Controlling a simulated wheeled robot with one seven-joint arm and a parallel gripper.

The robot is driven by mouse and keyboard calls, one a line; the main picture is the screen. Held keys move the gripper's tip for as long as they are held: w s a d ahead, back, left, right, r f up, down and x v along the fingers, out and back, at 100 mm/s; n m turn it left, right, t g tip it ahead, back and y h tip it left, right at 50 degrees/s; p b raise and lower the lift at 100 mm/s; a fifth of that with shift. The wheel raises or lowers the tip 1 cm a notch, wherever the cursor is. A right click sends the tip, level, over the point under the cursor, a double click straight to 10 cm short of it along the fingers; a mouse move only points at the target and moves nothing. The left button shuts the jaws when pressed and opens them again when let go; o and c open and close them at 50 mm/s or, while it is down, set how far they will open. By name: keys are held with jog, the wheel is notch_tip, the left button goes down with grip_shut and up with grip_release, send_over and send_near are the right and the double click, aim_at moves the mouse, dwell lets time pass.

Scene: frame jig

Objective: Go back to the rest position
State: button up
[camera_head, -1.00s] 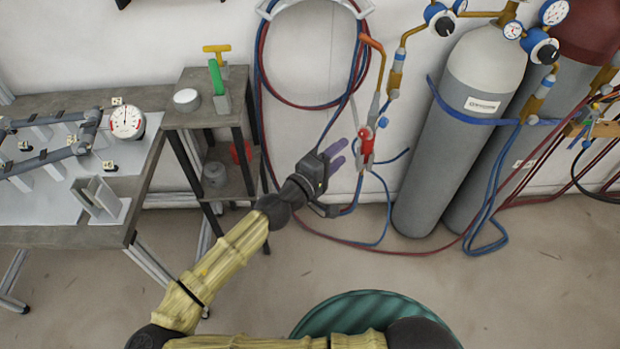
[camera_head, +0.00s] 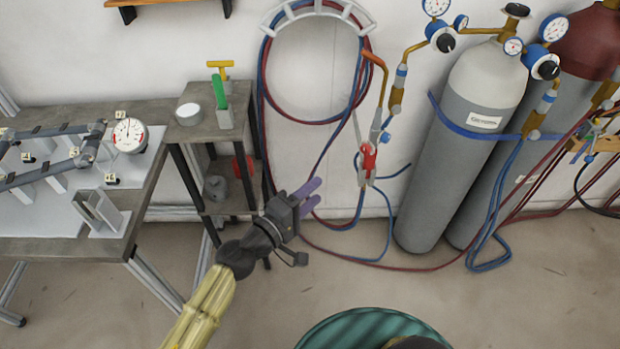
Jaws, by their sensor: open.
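My gripper (camera_head: 308,196) is in the middle of the head view, at the end of my yellow-sleeved arm, which reaches up from the bottom edge. Its two purple fingers are apart with nothing between them. It points up and to the right, in front of the small shelf stand's right side and left of the torch. The torch (camera_head: 368,160), with a red body, hangs by the wall to the right of the fingers, apart from them.
The jig table (camera_head: 60,248) stands at left with a frame and a dial gauge (camera_head: 129,134). A shelf stand (camera_head: 203,126) holds a green-handled tool (camera_head: 218,92) and a white round container (camera_head: 188,113). Gas cylinders (camera_head: 455,150) and hoses are at right. A green round object (camera_head: 370,328) is at the bottom.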

jog(key=s+d+f+m+g+y, duration=0.2)
jog(key=s+d+f+m+g, duration=0.15)
jog(key=d+f+g, duration=0.35)
jog(key=s+d+f+m+g+y, duration=0.3)
jog(key=s+d+f+g, duration=0.1)
jog(key=d+f+g, duration=0.35)
notch_tip(320, 180, up, 32)
jog(key=m+t+y+p, duration=0.2)
jog(key=t+y+p, duration=0.2)
jog(key=p, duration=1.3)
jog(key=y, duration=0.3)
jog(key=shift+a+f+y, duration=0.15)
jog(key=shift+a+y, duration=0.25)
